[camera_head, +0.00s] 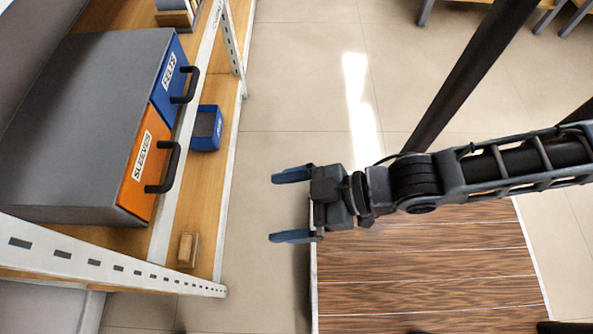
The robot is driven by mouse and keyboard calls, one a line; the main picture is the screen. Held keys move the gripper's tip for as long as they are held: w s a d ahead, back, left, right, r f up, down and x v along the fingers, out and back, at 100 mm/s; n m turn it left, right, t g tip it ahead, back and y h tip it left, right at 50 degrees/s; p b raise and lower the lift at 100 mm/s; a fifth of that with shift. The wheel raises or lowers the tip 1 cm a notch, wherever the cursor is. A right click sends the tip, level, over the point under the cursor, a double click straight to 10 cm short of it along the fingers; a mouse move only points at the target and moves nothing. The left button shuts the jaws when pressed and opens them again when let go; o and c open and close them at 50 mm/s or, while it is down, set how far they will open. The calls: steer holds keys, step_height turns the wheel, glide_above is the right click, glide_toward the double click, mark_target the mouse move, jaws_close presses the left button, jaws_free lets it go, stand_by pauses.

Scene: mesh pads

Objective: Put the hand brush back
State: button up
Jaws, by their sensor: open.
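A small light-wood piece with a darker side, which looks like the hand brush (187,250), rests on the wooden shelf board near its front end, at the lower left. It is too small to make out bristles. My gripper (273,207) is open and empty, its two blue fingers spread and pointing left toward the shelf. It is to the right of the shelf edge and up and right of the wooden piece, clearly apart from it. A blue open bin (206,130) stands on the same board, farther back; its dark inside shows nothing I can make out.
A grey cabinet (75,110) with an orange "SLEEVES" drawer (145,165) and a blue "FELTS" drawer (170,78) stands on the shelf; both look shut, with protruding black handles. White perforated shelf posts (110,265) frame it. A wood-slatted surface (430,265) lies below my arm.

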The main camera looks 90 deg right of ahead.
step_height(320, 180, up, 11)
steer(key=s+t, duration=0.1)
steer(key=t, duration=0.1)
steer(key=shift+s, duration=0.35)
